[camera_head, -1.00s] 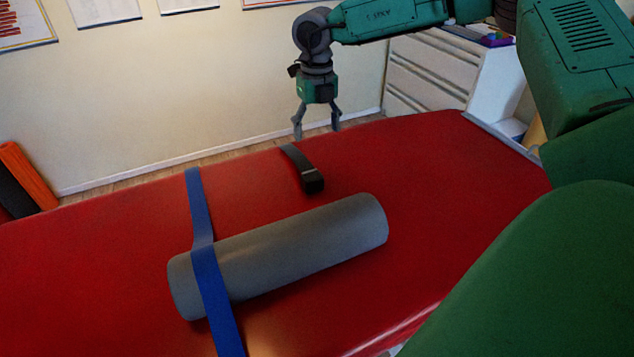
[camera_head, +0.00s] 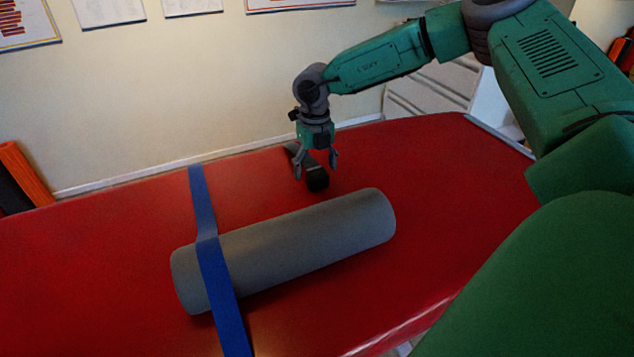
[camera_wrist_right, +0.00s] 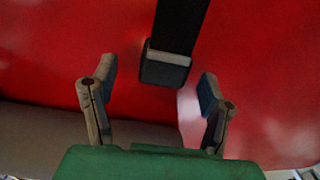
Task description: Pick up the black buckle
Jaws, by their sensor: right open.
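The black buckle (camera_head: 317,178) is a small dark block at the near end of a short dark strap (camera_head: 293,149) on the red couch. My right gripper (camera_head: 316,172) is open above it, its fingers either side of the buckle in the head view. In the right wrist view the buckle (camera_wrist_right: 165,68) shows beyond the open fingertips (camera_wrist_right: 158,85), between their lines. Red surface shows between the buckle and each finger, and no contact is seen. My left gripper is not in view.
A grey roller (camera_head: 290,248) lies on the red couch (camera_head: 110,265) just in front of the buckle. A blue strap (camera_head: 205,205) runs over the roller's left part. A wall stands behind; white drawers (camera_head: 430,95) are at the back right.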

